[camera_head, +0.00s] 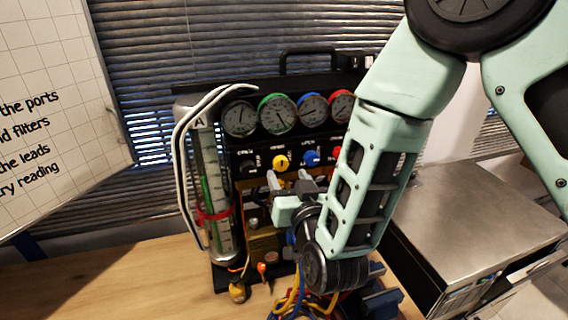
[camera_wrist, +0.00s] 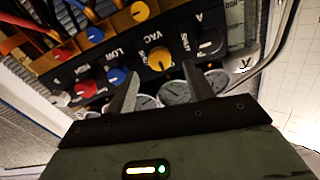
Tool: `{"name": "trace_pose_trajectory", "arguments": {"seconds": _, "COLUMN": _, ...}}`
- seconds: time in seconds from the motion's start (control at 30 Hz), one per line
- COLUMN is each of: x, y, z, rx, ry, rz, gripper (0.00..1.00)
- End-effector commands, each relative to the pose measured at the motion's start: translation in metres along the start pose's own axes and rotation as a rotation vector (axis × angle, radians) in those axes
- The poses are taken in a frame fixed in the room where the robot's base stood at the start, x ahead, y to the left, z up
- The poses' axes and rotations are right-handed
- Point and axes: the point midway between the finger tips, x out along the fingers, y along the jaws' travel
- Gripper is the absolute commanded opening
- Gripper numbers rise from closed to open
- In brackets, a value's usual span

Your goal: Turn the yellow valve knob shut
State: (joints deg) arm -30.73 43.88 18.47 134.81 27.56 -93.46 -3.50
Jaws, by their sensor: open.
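The yellow valve knob (camera_head: 281,162) is on the black front panel of the gauge rig, between a black knob (camera_head: 248,167) and a blue knob (camera_head: 311,158). In the wrist view the yellow knob (camera_wrist: 160,59) lies between and just beyond my fingertips, near the VAC lettering. My gripper (camera_head: 288,176) is open in front of the panel, just below the knob in the head view. In the wrist view its two fingers (camera_wrist: 160,68) are spread, with nothing held. I cannot tell whether either finger touches the knob. The knob's pointer angle is unclear.
A red knob (camera_wrist: 85,89) sits beyond the blue one. Several round gauges (camera_head: 277,115) line the panel top. A cylinder (camera_head: 210,190) with white hoses stands at left. Coloured hoses (camera_head: 300,301) crowd below my arm. The wooden tabletop (camera_head: 110,285) is clear at left.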

Motion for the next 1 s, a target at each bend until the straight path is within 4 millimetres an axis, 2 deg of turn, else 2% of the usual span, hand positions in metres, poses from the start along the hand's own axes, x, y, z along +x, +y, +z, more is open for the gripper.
{"name": "trace_pose_trajectory", "arguments": {"seconds": 0.1, "x": 0.019, "y": 0.0, "z": -0.004, "rx": 0.0, "ry": 0.0, "rz": 0.002, "gripper": 0.52}}
{"name": "trace_pose_trajectory", "arguments": {"seconds": 0.23, "x": 0.032, "y": 0.0, "z": -0.002, "rx": -0.001, "ry": -0.001, "rz": 0.001, "gripper": 0.52}}
{"name": "trace_pose_trajectory", "arguments": {"seconds": 0.63, "x": 0.039, "y": 0.0, "z": 0.001, "rx": -0.001, "ry": 0.0, "rz": 0.0, "gripper": 0.52}}
{"name": "trace_pose_trajectory", "arguments": {"seconds": 0.8, "x": 0.039, "y": 0.0, "z": 0.001, "rx": -0.001, "ry": 0.0, "rz": 0.0, "gripper": 0.08}}
{"name": "trace_pose_trajectory", "arguments": {"seconds": 1.0, "x": 0.039, "y": 0.001, "z": 0.001, "rx": 0.004, "ry": 0.0, "rz": 0.0, "gripper": 0.08}}
